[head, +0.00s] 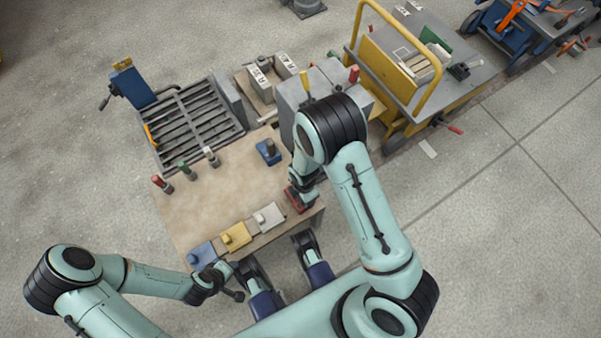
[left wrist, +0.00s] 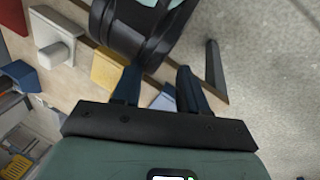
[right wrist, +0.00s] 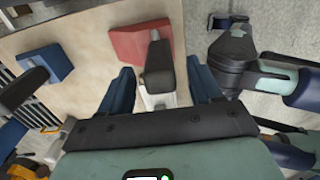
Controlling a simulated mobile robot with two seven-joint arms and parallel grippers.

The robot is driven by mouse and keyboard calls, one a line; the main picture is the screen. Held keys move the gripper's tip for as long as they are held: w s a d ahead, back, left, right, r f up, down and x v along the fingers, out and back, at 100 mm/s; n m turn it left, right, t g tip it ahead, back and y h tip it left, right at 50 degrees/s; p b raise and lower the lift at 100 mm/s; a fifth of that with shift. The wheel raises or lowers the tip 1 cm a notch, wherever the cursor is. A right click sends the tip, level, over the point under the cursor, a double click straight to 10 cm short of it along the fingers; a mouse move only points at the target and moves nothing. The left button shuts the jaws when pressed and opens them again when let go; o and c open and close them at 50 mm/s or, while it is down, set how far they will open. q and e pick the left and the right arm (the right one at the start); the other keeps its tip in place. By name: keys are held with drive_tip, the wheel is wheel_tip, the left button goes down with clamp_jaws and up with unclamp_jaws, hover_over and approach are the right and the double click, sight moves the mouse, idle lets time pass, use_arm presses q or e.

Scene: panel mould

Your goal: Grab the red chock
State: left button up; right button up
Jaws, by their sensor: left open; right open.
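The red chock (head: 298,201) lies near the right edge of the wooden table top, partly hidden by my right gripper (head: 302,190). In the right wrist view the red chock (right wrist: 140,43) lies ahead of the open fingers, with a dark upright piece in front of it. The right gripper (right wrist: 163,85) holds nothing that I can make out. My left gripper (head: 222,278) is open at the table's near left corner, by the blue chock (head: 202,253). In the left wrist view its fingers (left wrist: 160,88) are apart, with the blue chock showing beyond them.
A yellow chock (head: 235,236) and a white chock (head: 268,216) lie along the near edge. Another blue block (head: 268,151) sits farther back. Several small coloured pegs stand at the table's left. A grey box (head: 292,100) stands behind my right arm. The table's middle (head: 225,195) is clear.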

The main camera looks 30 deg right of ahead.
sight(299, 205)
wheel_tip(299, 205, down, 3)
drive_tip(key=shift+d+f+b, duration=0.15)
drive_tip(key=shift+b, duration=0.35)
drive_tip(key=shift+f, duration=0.4)
clamp_jaws()
use_arm(q)
drive_tip(key=shift+w+a+f+t, duration=0.15)
drive_tip(key=shift+w+a+f, duration=0.2)
drive_tip(key=shift+w, duration=0.25)
drive_tip(key=shift+w+a+f+t, duration=0.15)
drive_tip(key=shift+w+a+f, duration=0.1)
drive_tip(key=shift+w+f, duration=0.25)
use_arm(e)
drive_tip(key=shift+r, duration=0.1)
use_arm(q)
drive_tip(key=shift+r, duration=0.1)
use_arm(e)
drive_tip(key=shift+r, duration=0.1)
